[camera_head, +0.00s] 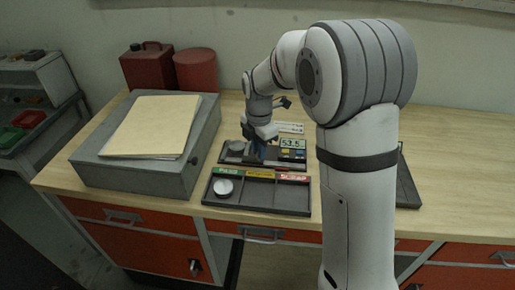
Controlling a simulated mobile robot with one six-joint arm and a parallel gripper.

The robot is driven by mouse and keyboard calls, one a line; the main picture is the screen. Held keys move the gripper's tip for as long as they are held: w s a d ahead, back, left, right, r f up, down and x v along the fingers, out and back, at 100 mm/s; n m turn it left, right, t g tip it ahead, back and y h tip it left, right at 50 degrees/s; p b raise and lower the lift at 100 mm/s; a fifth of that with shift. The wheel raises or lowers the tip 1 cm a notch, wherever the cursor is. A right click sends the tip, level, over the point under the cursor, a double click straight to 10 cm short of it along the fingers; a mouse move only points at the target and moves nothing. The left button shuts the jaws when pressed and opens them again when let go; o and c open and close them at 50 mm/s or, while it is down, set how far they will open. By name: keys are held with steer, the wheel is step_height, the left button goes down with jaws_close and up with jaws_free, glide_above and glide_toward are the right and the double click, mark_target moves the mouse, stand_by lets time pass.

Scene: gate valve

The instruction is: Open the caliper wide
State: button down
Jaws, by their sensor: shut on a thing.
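The caliper (236,157) lies on a dark board on the workbench, left of centre and mostly hidden by my gripper. Its parts are too small to make out clearly. A display panel reading 53.5 (293,143) stands just right of my gripper. My gripper (259,156) points down over the board and is shut on part of the caliper. The contact itself is too small to see, and I cannot tell how far apart the caliper's jaws are.
A dark tray (259,208) with green, yellow and red labels lies in front, a round silver part (223,187) in its left compartment. A grey box (150,170) with folders (153,126) stands left. Another dark tray (407,188) is partly behind my arm. The bench's far right is clear.

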steer(key=shift+d, duration=0.1)
steer(key=shift+s+d, duration=0.15)
steer(key=shift+d, duration=0.75)
steer(key=shift+a, duration=0.1)
steer(key=c, duration=1.4)
jaws_free()
steer(key=shift+o, duration=0.2)
step_height(320, 180, up, 8)
steer(key=shift+b, duration=0.45)
